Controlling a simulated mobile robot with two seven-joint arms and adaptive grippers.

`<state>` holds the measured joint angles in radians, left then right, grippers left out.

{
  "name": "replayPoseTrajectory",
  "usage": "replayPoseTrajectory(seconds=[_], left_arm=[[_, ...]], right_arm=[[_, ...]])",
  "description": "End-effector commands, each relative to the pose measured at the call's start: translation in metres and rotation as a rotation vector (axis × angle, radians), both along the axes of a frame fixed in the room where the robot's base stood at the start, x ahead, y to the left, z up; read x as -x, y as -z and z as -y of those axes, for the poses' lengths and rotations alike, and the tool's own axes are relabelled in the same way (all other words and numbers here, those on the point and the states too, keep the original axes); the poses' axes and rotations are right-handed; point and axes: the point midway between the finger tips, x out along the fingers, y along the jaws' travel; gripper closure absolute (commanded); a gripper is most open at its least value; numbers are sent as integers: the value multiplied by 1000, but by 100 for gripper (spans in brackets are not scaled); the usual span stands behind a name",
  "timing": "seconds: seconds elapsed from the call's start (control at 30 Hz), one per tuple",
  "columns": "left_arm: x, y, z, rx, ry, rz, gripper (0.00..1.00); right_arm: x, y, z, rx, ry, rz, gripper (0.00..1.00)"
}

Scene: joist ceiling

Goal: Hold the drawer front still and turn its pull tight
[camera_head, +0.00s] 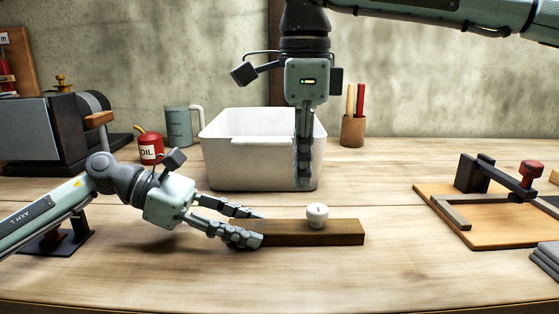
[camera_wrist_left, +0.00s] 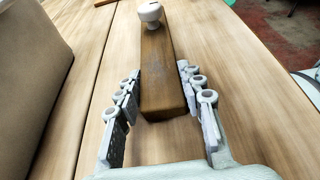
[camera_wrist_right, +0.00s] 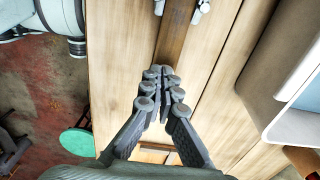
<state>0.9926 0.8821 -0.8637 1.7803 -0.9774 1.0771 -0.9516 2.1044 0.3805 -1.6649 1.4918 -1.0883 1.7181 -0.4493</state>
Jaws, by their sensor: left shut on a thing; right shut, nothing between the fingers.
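The drawer front (camera_head: 335,236) is a dark brown wooden bar lying on the bench. Its pull (camera_head: 317,213) is a round white knob standing upright on it, near the middle. The bar (camera_wrist_left: 156,75) and knob (camera_wrist_left: 150,14) also show in the left wrist view. My left gripper (camera_head: 258,228) is shut on the bar's left end, one finger along each long side. My right gripper (camera_head: 304,183) points straight down, shut and empty, above the bar and close over the knob. In the right wrist view its closed fingers (camera_wrist_right: 161,76) hide the knob, with the bar (camera_wrist_right: 176,28) beyond.
A white bin (camera_head: 250,160) stands behind the bar. A red oil can (camera_head: 150,150), a mug (camera_head: 179,127) and a dark machine (camera_head: 50,130) are at back left. A pencil cup (camera_head: 353,131) is behind right. A wooden board with a clamp (camera_head: 480,228) lies right; bench between is clear.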

Motion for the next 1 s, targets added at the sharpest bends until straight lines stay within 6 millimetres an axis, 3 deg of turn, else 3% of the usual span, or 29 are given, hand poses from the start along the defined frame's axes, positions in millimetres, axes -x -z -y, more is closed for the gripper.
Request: replayPoseTrajectory(seconds=[0.2,0.4,1.0], left_arm=[[0,-1,0,1,0,0,99],[0,-1,0,1,0,0,99],[0,-1,0,1,0,0,99]], right_arm=[[0,29,0,-3,1,-4,100],[0,45,0,-3,1,-3,100],[0,49,0,-4,2,-2,100]])
